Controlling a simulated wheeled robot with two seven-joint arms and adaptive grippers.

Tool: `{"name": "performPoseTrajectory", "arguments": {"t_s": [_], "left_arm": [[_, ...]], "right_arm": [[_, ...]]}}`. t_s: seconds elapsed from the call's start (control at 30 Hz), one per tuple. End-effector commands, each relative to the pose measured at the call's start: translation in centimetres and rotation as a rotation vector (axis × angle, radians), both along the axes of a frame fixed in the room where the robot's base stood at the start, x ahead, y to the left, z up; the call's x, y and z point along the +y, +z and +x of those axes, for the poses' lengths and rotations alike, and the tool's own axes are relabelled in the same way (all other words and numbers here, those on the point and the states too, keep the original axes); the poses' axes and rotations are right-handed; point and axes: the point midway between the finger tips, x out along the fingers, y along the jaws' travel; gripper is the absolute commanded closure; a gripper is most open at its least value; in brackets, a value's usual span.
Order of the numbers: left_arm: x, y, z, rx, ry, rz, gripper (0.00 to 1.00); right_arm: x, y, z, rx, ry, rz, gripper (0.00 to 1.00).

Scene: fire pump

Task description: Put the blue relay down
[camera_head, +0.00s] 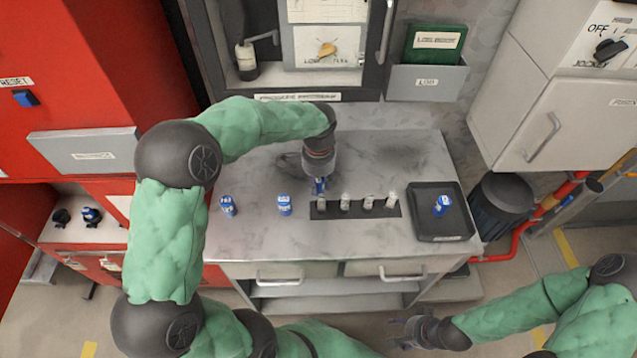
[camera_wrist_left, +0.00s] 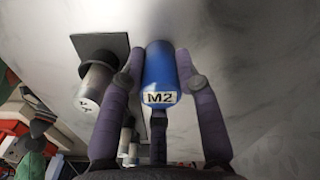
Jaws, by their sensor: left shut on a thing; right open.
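A blue relay (camera_head: 319,187) is in my left gripper (camera_head: 319,176) behind the left end of a dark rack on the grey bench. In the left wrist view the blue relay (camera_wrist_left: 160,70) bears a white label "M2", with a finger on each side of it. I cannot tell whether its base touches the bench. Two more blue relays, one at far left (camera_head: 228,206) and one nearer the rack (camera_head: 284,205), stand on the bench. Another blue relay (camera_head: 442,205) is in the black tray (camera_head: 450,237) at right. My right gripper (camera_head: 408,333) is open and empty, low in front of the bench.
The dark rack (camera_head: 325,213) holds several pale cylinders (camera_head: 368,203); in the left wrist view one cylinder (camera_wrist_left: 95,85) is close left of the held relay. The bench top (camera_head: 255,235) is clear in front of the relays. A green binder (camera_head: 434,45) and cabinets stand behind.

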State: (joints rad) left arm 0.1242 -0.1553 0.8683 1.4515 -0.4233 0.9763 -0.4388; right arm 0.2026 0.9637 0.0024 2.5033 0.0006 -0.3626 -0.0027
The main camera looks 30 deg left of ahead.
Motion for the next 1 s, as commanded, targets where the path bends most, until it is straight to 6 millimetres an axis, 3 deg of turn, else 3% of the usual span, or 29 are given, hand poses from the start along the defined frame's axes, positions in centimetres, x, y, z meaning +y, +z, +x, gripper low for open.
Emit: {"name": "performPoseTrajectory", "arguments": {"t_s": [0.33, 0.7, 1.0], "left_arm": [[0.0, 3.5, 0.1, -0.002, 0.000, 0.000, 1.00], [-3.1, 9.5, -3.9, -0.005, -0.002, 0.000, 1.00], [-6.5, 11.7, -8.3, -0.003, -0.004, 0.001, 1.00]], "right_arm": [[0.0, 2.2, 0.0, 0.000, 0.000, 0.000, 0.39], [0.0, 4.7, 0.0, 0.000, 0.000, 0.000, 0.39], [0.0, 6.2, 0.0, 0.000, 0.000, 0.000, 0.39]]}}
